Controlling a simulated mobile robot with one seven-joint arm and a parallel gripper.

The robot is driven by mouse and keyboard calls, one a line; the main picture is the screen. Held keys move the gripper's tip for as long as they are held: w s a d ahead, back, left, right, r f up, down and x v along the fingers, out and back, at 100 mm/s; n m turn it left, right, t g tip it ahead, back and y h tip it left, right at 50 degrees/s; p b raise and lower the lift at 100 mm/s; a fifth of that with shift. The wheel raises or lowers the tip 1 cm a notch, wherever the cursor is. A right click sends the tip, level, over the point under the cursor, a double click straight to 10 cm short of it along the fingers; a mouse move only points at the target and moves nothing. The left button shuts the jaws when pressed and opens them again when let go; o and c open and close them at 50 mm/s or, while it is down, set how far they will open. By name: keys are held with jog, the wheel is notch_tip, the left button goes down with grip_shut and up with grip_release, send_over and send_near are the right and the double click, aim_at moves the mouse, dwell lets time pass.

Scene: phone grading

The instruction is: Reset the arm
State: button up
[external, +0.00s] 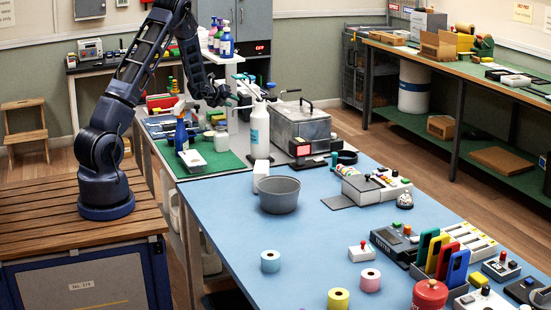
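My arm (130,85) rises from its dark blue base on a slatted wooden top at the left. It bends over to the right, above the green mat end of the workbench. My gripper (236,100) hangs above the bench near the white bottle. Its fingers are small here, and I cannot tell whether they are open or shut. No held object can be made out.
A white bottle (260,128), a lidded metal tank (299,128) and a blue spray bottle (181,133) stand close below the gripper. A grey bucket (279,196) and phones in a rack (444,256) are on the blue mat (225,212). The mat's left middle is clear.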

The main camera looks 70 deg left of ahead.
jog(key=s+d+r+n+g+y, duration=0.25)
jog(key=s+d+r+n, duration=0.4)
jog(key=r+n, duration=0.35)
jog(key=s+d+r+n+g+h, duration=0.1)
jog(key=s+d+r+n, duration=0.25)
jog(key=d, duration=0.45)
jog(key=s+d+r+n+h, duration=0.1)
jog(key=s+d+r+n, duration=0.1)
jog(key=d+r, duration=0.35)
jog(key=s+d+r+n+g+h, duration=0.1)
jog(key=s+d+r+n+h, duration=0.15)
jog(key=d, duration=0.75)
jog(key=s+d+r+n+g+h, duration=0.1)
jog(key=s+d+n, duration=0.1)
jog(key=s+d, duration=1)
jog(key=s+d+r+n+g+h, duration=0.1)
jog(key=s+d+h, duration=0.1)
jog(key=s+d, duration=1)
jog(key=shift+s+d+r+n, duration=0.3)
jog(key=shift+s+r+n, duration=0.1)
jog(key=shift+s, duration=0.35)
dwell(1.5)
